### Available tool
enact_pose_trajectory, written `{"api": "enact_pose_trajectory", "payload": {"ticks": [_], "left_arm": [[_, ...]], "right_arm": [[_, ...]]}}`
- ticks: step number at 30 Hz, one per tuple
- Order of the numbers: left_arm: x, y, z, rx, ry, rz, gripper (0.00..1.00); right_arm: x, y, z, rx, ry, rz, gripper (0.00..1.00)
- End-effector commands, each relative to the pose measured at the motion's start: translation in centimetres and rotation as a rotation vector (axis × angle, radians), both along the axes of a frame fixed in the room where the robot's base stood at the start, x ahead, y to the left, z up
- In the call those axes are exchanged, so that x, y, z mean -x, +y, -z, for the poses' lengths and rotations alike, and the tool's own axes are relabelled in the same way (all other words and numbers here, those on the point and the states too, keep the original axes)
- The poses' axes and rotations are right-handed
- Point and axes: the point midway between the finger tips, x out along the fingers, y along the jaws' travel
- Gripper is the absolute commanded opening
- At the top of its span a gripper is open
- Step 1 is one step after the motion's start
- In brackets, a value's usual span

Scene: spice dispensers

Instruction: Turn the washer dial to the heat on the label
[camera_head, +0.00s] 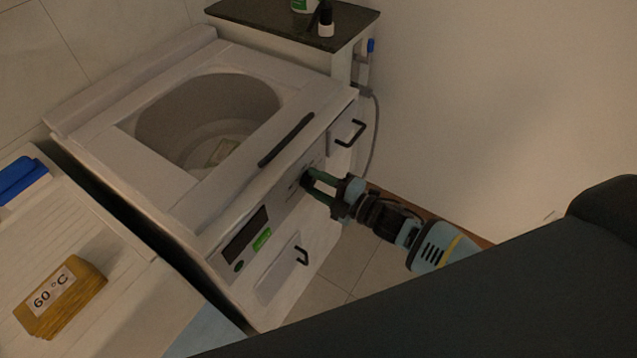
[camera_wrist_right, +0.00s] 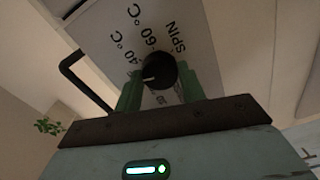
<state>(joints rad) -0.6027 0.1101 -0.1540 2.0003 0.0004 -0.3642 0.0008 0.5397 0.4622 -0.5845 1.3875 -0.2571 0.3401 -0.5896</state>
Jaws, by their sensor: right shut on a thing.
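The washer (camera_head: 190,190) stands in the middle of the head view, with its black dial (camera_head: 306,180) on the front panel. In the right wrist view the dial (camera_wrist_right: 161,70) is ringed by 40 °C on the left, 60 °C above and SPIN on the right; a label below it is partly hidden. A small pale mark on the dial sits at its left, on the 40 °C side. My right gripper (camera_head: 314,184) is shut on the dial, one green finger on each side. The label (camera_head: 53,286) reads 60 °C and is on a yellow-brown block (camera_head: 62,303). My left gripper is not in view.
The washer's top opening (camera_head: 208,115) shows its drum. A black handle (camera_head: 349,132) and a lower handle (camera_head: 301,255) stick out from the front. A blue object (camera_head: 20,178) lies on the pale surface at left. A dark-topped cabinet (camera_head: 270,12) with bottles stands behind.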

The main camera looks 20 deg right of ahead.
Motion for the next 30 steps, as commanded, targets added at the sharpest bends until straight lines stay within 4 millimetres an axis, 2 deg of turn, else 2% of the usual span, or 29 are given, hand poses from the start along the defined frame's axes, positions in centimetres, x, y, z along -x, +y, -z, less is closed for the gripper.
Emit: {"api": "enact_pose_trajectory", "payload": {"ticks": [16, 30], "left_arm": [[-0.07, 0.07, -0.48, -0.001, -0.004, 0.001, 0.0], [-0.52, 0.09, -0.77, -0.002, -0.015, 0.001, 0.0]], "right_arm": [[0.0, -0.06, -0.02, -0.357, 0.279, 0.0, 0.17], [0.04, -0.03, 0.05, -0.484, 0.379, 0.0, 0.17]]}}
